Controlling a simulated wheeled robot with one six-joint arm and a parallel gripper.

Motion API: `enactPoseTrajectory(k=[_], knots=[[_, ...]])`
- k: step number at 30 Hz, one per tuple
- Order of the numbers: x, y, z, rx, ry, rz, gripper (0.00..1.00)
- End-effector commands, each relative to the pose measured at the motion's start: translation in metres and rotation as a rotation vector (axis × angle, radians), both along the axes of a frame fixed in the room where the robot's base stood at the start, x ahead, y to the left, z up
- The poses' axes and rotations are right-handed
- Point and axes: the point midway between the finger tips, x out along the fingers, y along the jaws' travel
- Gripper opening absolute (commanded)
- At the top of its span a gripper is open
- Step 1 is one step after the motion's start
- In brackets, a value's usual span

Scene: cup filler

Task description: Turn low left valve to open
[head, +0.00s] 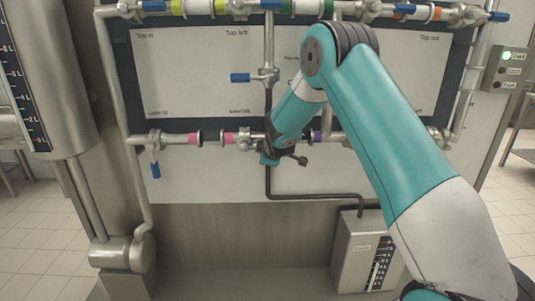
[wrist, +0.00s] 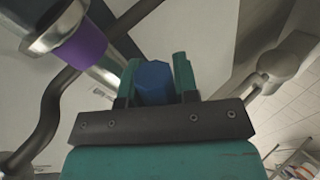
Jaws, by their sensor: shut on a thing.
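The low left valve (head: 244,141) sits on the lower horizontal pipe, just right of a pink band and below the small lower-left label. In the head view my gripper (head: 270,156) is at the pipe immediately right of this valve and hides its handle. In the wrist view my gripper (wrist: 156,68) has its teal fingers closed on both sides of a blue handle (wrist: 153,84). The handle's far end and valve stem are hidden there, so its exact turn angle cannot be told.
A purple-banded pipe (wrist: 78,46) runs close beside the fingers. A blue-handled valve (head: 155,141) is at the lower pipe's left end, and another valve (head: 265,76) is above. A control box (head: 366,250) stands below. A switch box (head: 507,69) shows a green light.

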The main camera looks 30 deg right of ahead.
Motion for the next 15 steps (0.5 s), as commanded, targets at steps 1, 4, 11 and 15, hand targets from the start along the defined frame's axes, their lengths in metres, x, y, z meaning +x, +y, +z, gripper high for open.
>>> enactPoseTrajectory(k=[1,4,11,15], knots=[[0.0002,0.0009,0.0008,-0.001,0.000,0.002,0.00],[0.0003,0.0008,0.0007,-0.001,0.000,0.002,0.00],[0.0004,0.0010,0.0006,0.000,-0.001,0.002,0.42],[0.0007,0.0005,0.0011,0.000,-0.003,0.001,0.54]])
